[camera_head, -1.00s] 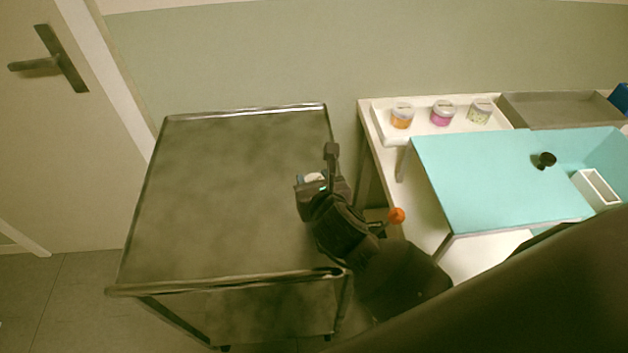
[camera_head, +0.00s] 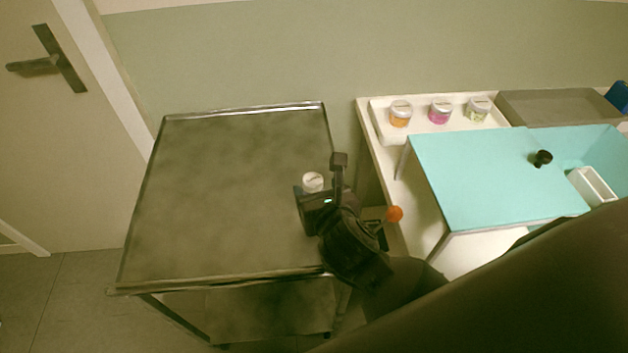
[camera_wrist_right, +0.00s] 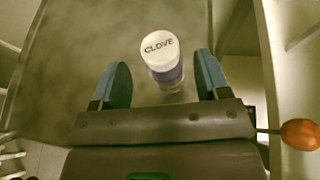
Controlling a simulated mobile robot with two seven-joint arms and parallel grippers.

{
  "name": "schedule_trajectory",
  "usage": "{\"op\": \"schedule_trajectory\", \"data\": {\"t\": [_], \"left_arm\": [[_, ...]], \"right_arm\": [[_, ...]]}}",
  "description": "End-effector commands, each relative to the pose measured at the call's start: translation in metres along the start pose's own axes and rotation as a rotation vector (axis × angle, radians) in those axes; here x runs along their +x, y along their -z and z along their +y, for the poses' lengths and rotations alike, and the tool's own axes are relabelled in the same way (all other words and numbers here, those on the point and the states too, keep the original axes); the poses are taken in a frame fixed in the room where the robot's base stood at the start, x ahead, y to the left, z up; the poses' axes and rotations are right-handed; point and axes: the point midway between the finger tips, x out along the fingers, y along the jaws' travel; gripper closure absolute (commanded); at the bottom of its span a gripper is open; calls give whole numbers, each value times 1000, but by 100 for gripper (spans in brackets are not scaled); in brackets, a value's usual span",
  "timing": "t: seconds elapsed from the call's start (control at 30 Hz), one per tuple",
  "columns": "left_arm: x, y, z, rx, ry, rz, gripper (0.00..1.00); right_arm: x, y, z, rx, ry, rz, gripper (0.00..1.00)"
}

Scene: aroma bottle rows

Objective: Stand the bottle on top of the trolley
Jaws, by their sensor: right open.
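The bottle has a white cap marked CLOVE (camera_wrist_right: 160,47) and a clear body with a purplish label. It stands upright on the trolley top, near the right edge; its white cap also shows in the head view (camera_head: 312,181). The grey metal trolley (camera_head: 220,190) has a low rim. My right gripper (camera_wrist_right: 160,78) is open, with one finger to each side of the bottle's lower part and gaps visible. In the head view the right gripper (camera_head: 319,178) partly hides the bottle. My left gripper is not in view.
Right of the trolley, a white table bears a white tray (camera_head: 380,125) with three jars, a turquoise raised board (camera_head: 470,180), a dark-capped bottle (camera_head: 542,158), a white box (camera_head: 593,186) and a grey tray (camera_head: 555,108). The trolley's left and middle are bare.

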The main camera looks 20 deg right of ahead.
Motion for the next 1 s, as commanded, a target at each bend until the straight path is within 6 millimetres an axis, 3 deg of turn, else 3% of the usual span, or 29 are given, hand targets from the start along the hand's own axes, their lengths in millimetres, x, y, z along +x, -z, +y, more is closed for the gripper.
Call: {"op": "schedule_trajectory", "data": {"t": [0.2,0.4,1.0], "left_arm": [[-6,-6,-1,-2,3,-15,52],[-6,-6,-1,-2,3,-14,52],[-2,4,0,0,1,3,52]], "right_arm": [[-42,0,0,2,1,1,31],[-66,0,0,0,1,0,31],[-72,0,0,0,1,0,31]]}}
